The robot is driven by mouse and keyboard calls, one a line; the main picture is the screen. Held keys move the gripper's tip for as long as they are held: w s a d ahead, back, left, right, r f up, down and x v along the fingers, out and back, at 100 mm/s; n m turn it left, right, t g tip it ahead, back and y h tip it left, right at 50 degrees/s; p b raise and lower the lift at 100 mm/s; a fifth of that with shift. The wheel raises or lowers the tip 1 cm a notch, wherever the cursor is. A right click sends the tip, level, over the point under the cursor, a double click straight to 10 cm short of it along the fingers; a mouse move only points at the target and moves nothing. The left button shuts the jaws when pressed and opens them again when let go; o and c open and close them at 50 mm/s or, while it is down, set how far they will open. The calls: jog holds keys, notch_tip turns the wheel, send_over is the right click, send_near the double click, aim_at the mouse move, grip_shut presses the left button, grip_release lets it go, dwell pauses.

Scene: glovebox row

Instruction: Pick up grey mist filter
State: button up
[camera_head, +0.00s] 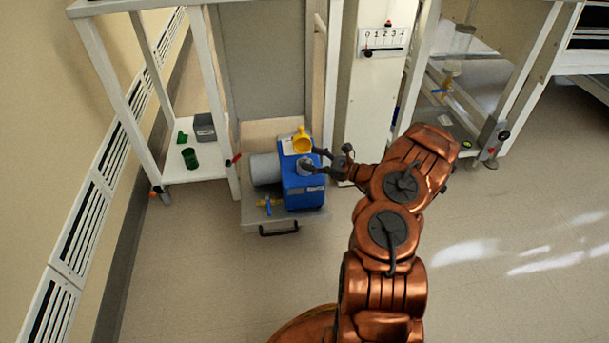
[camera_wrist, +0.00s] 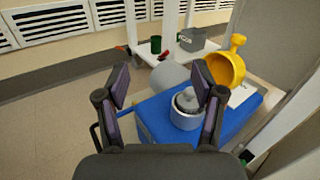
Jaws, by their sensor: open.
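The grey mist filter seems to be the short grey cylinder with a ribbed top (camera_head: 305,164). It stands upright on the blue pump (camera_head: 303,188). In the wrist view the filter (camera_wrist: 186,107) sits between my finger lines, nearer the right finger, with the blue pump body (camera_wrist: 153,118) around it. My gripper (camera_head: 316,161) is open and reaches in from the right, close to the filter. In the wrist view my gripper (camera_wrist: 165,95) has its fingers spread with nothing held. I cannot tell whether a finger touches the filter.
A yellow cup-shaped part (camera_head: 302,144) stands just behind the filter. A large grey cylinder (camera_head: 265,169) adjoins the pump's left side. The pump rests on a low tray (camera_head: 252,215). White frame posts (camera_head: 212,85) rise nearby. A green cup (camera_head: 190,158) and grey box (camera_head: 205,127) sit left.

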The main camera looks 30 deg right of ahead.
aim_at(306, 161)
jog(key=d+f+m+h, duration=0.1)
jog(key=f, duration=0.1)
jog(key=d+f+t+b, duration=0.1)
jog(key=d+f, duration=0.1)
jog(key=d+f+m+h+b, duration=0.1)
jog(key=f, duration=0.1)
jog(key=shift+w+d+f+m+h, duration=0.25)
jog(key=shift+d+f+m+h, duration=0.05)
jog(key=shift+d+f, duration=0.1)
jog(key=b+x, duration=0.1)
jog(key=x, duration=0.1)
jog(key=b+x, duration=0.1)
jog(key=x, duration=0.1)
jog(key=shift+w+a+f, duration=0.1)
jog(key=shift+a+f, duration=0.1)
jog(key=shift+a, duration=0.2)
jog(key=shift+w+a+r, duration=0.1)
jog(key=shift+w, duration=0.25)
jog(key=c, duration=1)
jog(key=shift+r, duration=0.15)
jog(key=shift+c, duration=0.2)
